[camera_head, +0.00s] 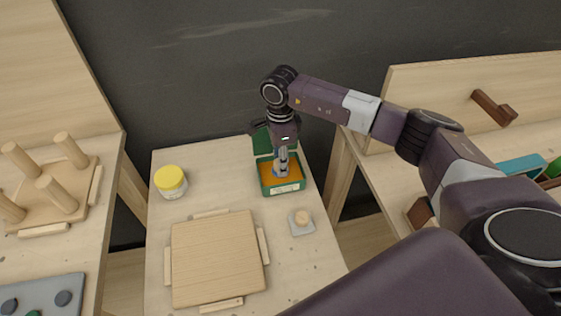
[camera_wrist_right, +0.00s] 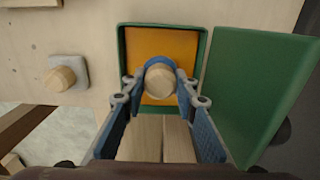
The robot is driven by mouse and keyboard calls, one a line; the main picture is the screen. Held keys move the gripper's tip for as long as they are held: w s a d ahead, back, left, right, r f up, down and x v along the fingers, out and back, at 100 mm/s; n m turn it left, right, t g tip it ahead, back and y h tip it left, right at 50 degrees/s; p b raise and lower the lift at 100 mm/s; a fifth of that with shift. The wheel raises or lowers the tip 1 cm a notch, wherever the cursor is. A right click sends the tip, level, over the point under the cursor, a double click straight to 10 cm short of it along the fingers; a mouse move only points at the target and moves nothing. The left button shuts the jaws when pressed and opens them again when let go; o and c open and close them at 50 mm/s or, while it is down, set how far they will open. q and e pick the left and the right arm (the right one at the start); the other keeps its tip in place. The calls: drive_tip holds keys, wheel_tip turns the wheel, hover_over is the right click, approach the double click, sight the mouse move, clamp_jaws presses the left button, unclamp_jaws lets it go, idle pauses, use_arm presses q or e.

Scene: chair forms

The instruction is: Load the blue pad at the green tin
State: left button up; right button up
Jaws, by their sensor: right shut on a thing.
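The green tin (camera_head: 282,190) stands at the back right of the middle table with its lid (camera_head: 262,141) open. In the right wrist view the tin (camera_wrist_right: 121,58) shows an orange inside, and its lid (camera_wrist_right: 262,85) lies open to the right. My right gripper (camera_head: 282,168) points down over the tin. In the right wrist view, the gripper (camera_wrist_right: 160,85) is shut on the blue pad (camera_wrist_right: 159,61) by its round wooden knob. The pad is over the orange area; I cannot tell whether it touches it. My left gripper is not in view.
A grey pad with a wooden knob (camera_head: 301,223) sits in front of the tin. A yellow-lidded jar (camera_head: 171,181) stands at the left. A square wooden board (camera_head: 215,257) lies in front. A peg board (camera_head: 55,195) is on the left table.

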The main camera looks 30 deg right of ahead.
drive_tip(key=shift+r+p, duration=2)
drive_tip(key=shift+r, duration=1.5)
